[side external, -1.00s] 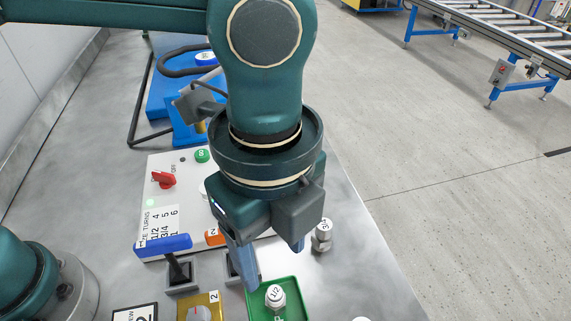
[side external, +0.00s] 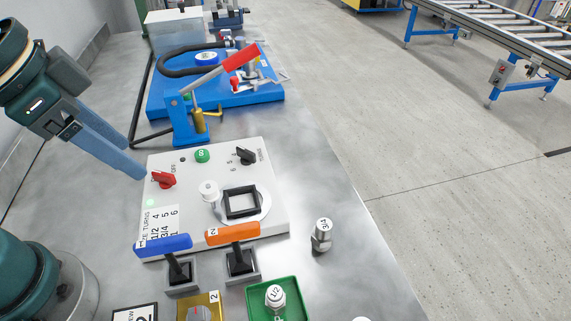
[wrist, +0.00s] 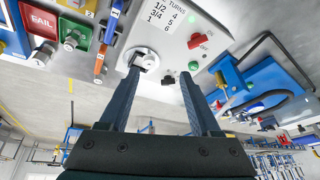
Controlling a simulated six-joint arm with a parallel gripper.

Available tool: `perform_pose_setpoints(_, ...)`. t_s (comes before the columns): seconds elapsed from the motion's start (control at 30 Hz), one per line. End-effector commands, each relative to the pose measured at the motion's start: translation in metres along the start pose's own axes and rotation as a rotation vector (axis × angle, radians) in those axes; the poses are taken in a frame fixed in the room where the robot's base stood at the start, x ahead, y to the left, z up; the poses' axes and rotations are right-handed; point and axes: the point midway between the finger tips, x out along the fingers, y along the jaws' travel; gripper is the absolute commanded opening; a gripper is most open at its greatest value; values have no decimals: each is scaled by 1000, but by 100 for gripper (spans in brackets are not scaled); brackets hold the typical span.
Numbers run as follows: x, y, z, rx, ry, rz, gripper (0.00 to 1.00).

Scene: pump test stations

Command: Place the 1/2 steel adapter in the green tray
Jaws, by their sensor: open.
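The steel adapter with a white cap marked 1/2 (side external: 275,297) stands upright in the green tray (side external: 296,287) at the bottom of the side view. The green tray also shows at the upper left of the wrist view (wrist: 68,24), with an adapter in it. My gripper (side external: 136,160) is at the left of the side view, beside the white panel and well away from the tray. In the wrist view its two fingers (wrist: 160,73) are spread apart with nothing between them.
A 3/4 adapter (side external: 321,237) stands on the bench right of the white panel (side external: 225,160). Blue (side external: 163,245) and orange (side external: 232,234) levers stand near the tray. A blue pump station (side external: 215,95) is at the back. A red FAIL tray (wrist: 40,22) shows in the wrist view.

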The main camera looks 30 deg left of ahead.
Motion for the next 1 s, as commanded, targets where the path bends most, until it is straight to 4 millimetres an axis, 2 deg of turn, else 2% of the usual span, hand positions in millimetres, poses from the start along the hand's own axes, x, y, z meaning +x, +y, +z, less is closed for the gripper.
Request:
perform_pose_setpoints(0.1,4,-12,21,-187,47,-46,64)
perform_pose_setpoints(0.3,10,-19,36,-329,84,-78,64)
perform_pose_setpoints(1.0,10,-19,37,-335,83,-78,64)
